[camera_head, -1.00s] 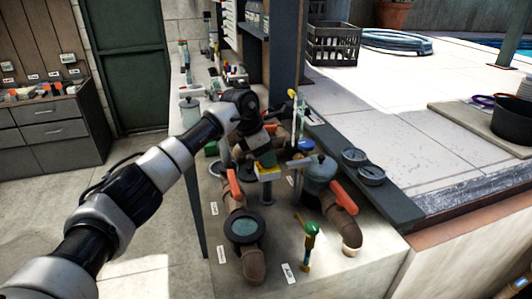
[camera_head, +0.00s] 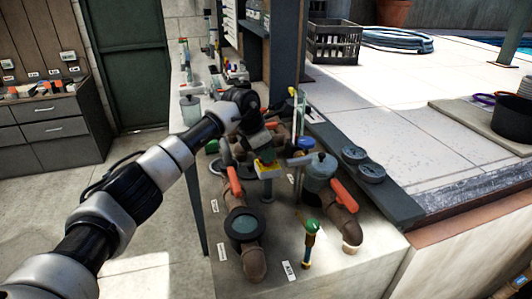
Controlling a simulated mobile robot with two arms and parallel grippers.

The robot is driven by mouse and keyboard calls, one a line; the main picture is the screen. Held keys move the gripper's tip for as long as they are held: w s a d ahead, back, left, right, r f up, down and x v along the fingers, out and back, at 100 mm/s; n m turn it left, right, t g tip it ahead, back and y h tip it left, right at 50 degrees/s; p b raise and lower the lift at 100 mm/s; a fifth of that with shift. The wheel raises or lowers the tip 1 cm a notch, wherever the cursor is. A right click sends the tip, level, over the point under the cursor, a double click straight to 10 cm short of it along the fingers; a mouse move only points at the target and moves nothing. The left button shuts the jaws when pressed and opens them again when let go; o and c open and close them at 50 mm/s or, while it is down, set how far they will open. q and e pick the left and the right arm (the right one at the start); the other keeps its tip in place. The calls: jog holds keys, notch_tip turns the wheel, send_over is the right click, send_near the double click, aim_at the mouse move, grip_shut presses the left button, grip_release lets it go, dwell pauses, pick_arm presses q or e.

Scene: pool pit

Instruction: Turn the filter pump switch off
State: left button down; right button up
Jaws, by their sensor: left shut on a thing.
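My left gripper (camera_head: 262,148) reaches in from the left and points down over the pipework on the concrete counter. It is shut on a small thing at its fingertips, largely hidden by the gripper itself. A small yellow box (camera_head: 268,171) shows right at the fingertips; I cannot tell whether it is the held thing or just beneath it. I cannot make out which part is the filter pump switch or its position. A grey pump pot (camera_head: 319,172) with a lid stands to the right of the gripper. My right gripper is not in view.
Brown pipes carry orange valve handles, one in front of the gripper (camera_head: 234,181) and one at the right (camera_head: 344,196). A green-topped brass valve (camera_head: 311,228) stands at the front. Two round gauges (camera_head: 372,173) lie on the dark ledge. A clear tube (camera_head: 300,106) stands behind.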

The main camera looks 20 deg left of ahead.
pick_arm(q)
jog(key=n, duration=0.1)
jog(key=n+y, duration=0.1)
jog(key=n+t+b, duration=0.1)
jog(key=n, duration=0.1)
jog(key=shift+s+d+f, duration=0.1)
jog(key=shift+f, duration=0.15)
jog(key=n+y+b, duration=0.1)
jog(key=n, duration=0.1)
jog(key=n+y, duration=0.1)
jog(key=n, duration=0.1)
jog(key=shift+d+n+t+b, duration=0.1)
jog(key=shift+n+t+b, duration=0.2)
jog(key=shift+n+b, duration=0.1)
jog(key=n+y+b, duration=0.1)
jog(key=n, duration=0.1)
jog(key=n+y+b, duration=0.1)
jog(key=n, duration=0.2)
jog(key=shift+d+f+b, duration=0.1)
jog(key=shift+d+b, duration=0.05)
jog(key=shift+b, duration=0.15)
jog(key=shift+n+g+y+b, duration=0.4)
jog(key=shift+n+y+b, duration=0.2)
jog(key=shift+n, duration=1.2)
